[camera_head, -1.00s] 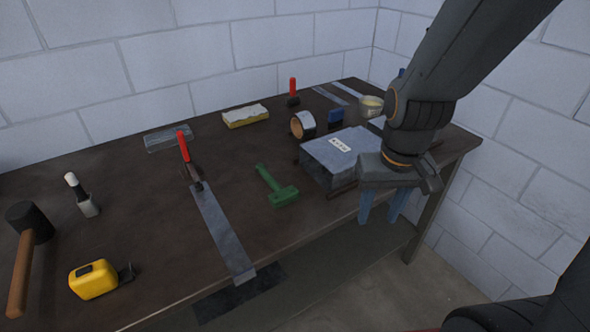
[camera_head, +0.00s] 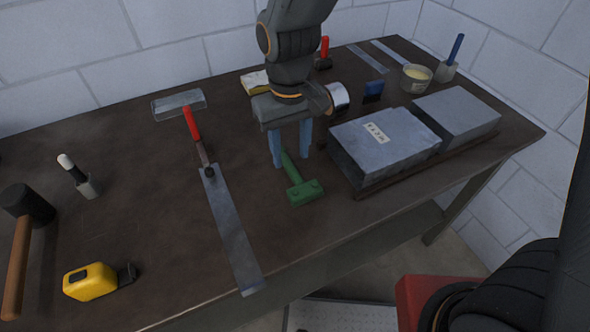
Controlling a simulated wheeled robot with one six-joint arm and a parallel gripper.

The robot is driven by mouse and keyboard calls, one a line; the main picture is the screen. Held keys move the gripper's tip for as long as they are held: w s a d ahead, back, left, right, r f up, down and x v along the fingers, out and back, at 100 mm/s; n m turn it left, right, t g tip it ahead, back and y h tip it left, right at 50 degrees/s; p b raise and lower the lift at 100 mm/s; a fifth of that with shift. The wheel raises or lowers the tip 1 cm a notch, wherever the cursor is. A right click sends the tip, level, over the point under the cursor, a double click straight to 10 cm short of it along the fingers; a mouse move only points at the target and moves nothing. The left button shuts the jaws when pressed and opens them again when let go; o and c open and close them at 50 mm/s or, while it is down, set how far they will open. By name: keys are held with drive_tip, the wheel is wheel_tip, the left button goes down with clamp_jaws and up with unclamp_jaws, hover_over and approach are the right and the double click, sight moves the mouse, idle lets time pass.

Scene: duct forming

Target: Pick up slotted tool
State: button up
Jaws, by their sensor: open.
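The green tool (camera_head: 306,191), which appears to be the slotted tool, lies on the workbench with its block end towards the front edge and its handle pointing away. My gripper (camera_head: 291,160) is open, pointing down with its two blue fingers at the handle. The handle shows between the fingers, one to each side in the picture. I cannot tell how high the fingertips are above the bench or whether they touch the tool. The far end of the handle is partly hidden by my gripper.
A metal strip (camera_head: 230,229) and a red-handled tool (camera_head: 191,124) lie left of the green tool. Grey metal boxes (camera_head: 384,146) stand close on the right. A tape roll (camera_head: 340,96) is behind my gripper. A yellow tape measure (camera_head: 91,282) and mallet (camera_head: 28,205) are far left.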

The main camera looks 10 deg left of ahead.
sight(295, 173)
drive_tip(key=shift+w+d+f+p, duration=0.15)
drive_tip(key=shift+f+p, duration=0.15)
drive_tip(key=shift+f, duration=0.75)
drive_tip(key=shift+s+d+f+p, duration=0.15)
drive_tip(key=shift+f+p, duration=0.15)
drive_tip(key=shift+f, duration=0.75)
drive_tip(key=shift+w+d+f+p, duration=0.15)
drive_tip(key=shift+f+p, duration=0.15)
drive_tip(key=shift+f, duration=0.75)
clamp_jaws()
